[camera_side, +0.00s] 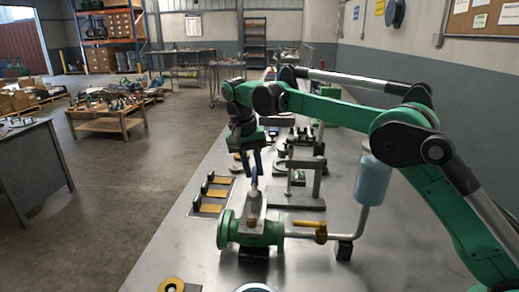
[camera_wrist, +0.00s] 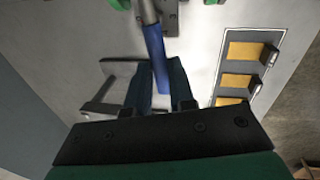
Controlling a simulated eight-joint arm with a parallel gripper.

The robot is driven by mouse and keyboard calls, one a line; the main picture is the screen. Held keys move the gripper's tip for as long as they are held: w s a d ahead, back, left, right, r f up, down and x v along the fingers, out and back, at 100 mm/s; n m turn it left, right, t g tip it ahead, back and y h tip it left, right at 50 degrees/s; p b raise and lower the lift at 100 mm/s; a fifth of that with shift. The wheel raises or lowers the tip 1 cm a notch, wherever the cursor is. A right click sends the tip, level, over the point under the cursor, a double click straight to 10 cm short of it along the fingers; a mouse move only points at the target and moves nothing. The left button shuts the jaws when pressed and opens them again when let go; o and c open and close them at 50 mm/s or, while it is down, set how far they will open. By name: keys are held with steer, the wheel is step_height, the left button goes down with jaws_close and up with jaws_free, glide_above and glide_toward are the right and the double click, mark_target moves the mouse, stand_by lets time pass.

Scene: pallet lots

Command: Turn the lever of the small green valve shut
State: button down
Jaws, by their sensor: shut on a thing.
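The green valve (camera_side: 228,232) lies on the metal bench in the side view, with round flanges and a grey upper part. Its lever has a pale metal shaft and a blue grip (camera_wrist: 160,68), standing roughly upright from the valve in the side view. My gripper (camera_side: 252,158) is above the valve, pointing down, with its fingers at the blue grip. In the wrist view my gripper (camera_wrist: 160,88) has a dark finger on each side of the blue grip, shut on it. The end of the grip is partly hidden between the fingers. The valve body is mostly out of the wrist view.
A pipe with a brass fitting (camera_side: 321,232) runs right from the valve to a light-blue cylinder (camera_side: 372,182). A grey bracket stand (camera_side: 294,200) is just behind. A rack with yellow-orange plates (camera_side: 209,208) lies left of it. The bench front-left is mostly clear.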

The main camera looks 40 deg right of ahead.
steer(key=shift+s+d, duration=0.1)
steer(key=shift+d, duration=0.1)
stand_by(0.4)
steer(key=c, duration=0.7)
jaws_free()
steer(key=shift+c, duration=0.2)
